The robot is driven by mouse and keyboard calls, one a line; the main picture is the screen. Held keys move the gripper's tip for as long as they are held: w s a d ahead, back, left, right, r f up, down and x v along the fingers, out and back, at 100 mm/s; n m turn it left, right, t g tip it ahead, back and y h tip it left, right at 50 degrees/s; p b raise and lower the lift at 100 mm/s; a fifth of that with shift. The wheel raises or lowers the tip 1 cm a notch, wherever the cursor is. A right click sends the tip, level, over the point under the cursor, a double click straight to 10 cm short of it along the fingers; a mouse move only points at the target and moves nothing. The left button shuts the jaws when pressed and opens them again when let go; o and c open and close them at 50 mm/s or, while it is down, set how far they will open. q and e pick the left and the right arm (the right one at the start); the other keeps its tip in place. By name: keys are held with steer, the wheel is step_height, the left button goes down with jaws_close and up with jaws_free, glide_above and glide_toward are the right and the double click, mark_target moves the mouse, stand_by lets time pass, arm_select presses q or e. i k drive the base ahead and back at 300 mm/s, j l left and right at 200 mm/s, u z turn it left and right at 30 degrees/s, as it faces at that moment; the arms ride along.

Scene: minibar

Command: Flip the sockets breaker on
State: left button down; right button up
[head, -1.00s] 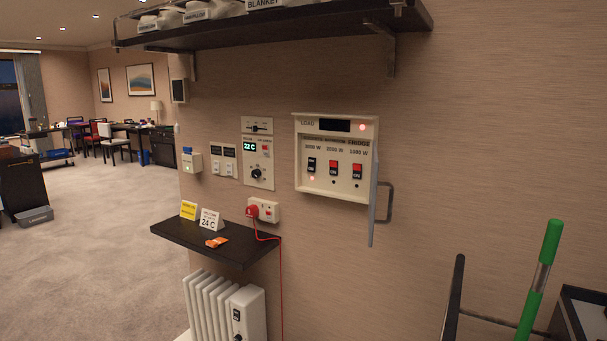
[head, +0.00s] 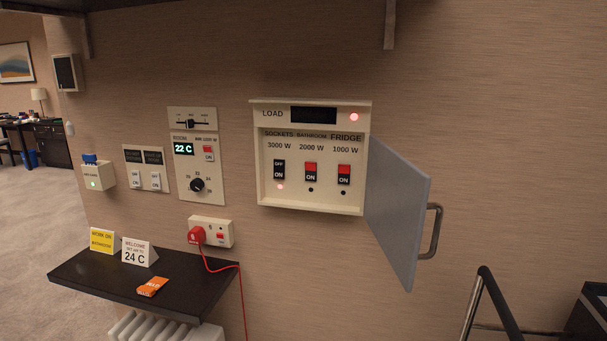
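The breaker box (head: 262,185) is on the wall with its grey door (head: 398,210) hanging open to the right. The sockets breaker (head: 279,169), labelled 3000 W, is the left switch. It looks black with OFF and ON marks, and a red light (head: 280,187) glows below it. The bathroom breaker (head: 311,171) and fridge breaker (head: 344,174) show red upper parts above ON, with dark lamps below. The load display (head: 313,115) is dark, with a red lamp (head: 354,117) lit beside it. Neither gripper is in view.
The door's handle (head: 434,231) sticks out at right. Left are a thermostat panel (head: 197,187), switches (head: 146,168) and a socket (head: 224,231) with a red plug (head: 196,236). A black shelf (head: 120,290) with cards juts out below; a black rail (head: 488,290) stands lower right.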

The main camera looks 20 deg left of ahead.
mark_target(279, 164)
steer(key=i+j+z, duration=0.35)
steer(key=i+j, duration=0.3)
steer(key=i, duration=0.15)
